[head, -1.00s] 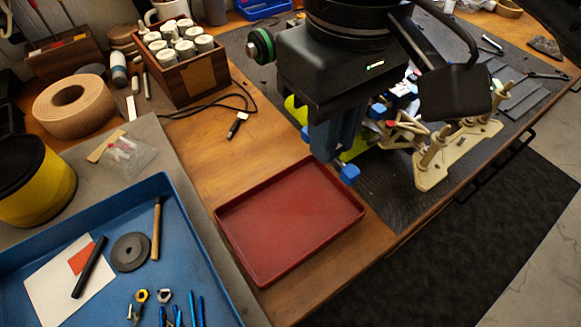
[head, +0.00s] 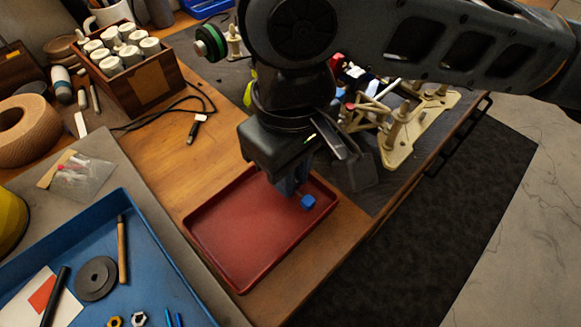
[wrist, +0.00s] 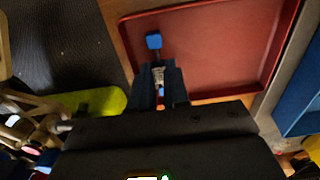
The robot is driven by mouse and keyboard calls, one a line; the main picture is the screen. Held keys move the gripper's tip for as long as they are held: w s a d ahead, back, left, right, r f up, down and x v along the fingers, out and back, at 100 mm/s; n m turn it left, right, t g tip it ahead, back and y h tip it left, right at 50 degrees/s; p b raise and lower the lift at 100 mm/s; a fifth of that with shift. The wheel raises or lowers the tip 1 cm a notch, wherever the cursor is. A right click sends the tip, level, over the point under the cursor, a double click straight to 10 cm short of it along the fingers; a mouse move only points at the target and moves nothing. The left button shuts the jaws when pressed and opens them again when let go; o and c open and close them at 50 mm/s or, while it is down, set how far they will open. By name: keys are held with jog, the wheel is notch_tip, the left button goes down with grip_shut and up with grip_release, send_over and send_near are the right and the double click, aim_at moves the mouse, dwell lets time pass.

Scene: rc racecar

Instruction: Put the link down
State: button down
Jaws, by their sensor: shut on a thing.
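My gripper (head: 291,187) is shut on the link. The link's blue end (head: 308,202) sticks out past the fingers in the head view. In the wrist view the blue end (wrist: 154,41) and a short silvery part of the link (wrist: 158,75) show beyond and between the fingers (wrist: 159,73). The fingers and my wrist hide the rest of the link. The gripper points down over the right part of the red tray (head: 235,225). The tray also shows in the wrist view (wrist: 225,45), and it looks empty. The link's height above the tray floor is hard to tell.
A blue tray (head: 150,262) with tools lies at the left. The cream car chassis (head: 410,130) stands on the dark mat behind my gripper. A wooden box of white jars (head: 150,85) and a black cable (head: 196,120) are at the back. The red tray's floor is clear.

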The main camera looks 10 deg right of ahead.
jog(key=shift+f, duration=0.1)
jog(key=c, duration=1.4)
grip_release()
notch_tip(320, 180, up, 12)
jog(key=p, duration=0.1)
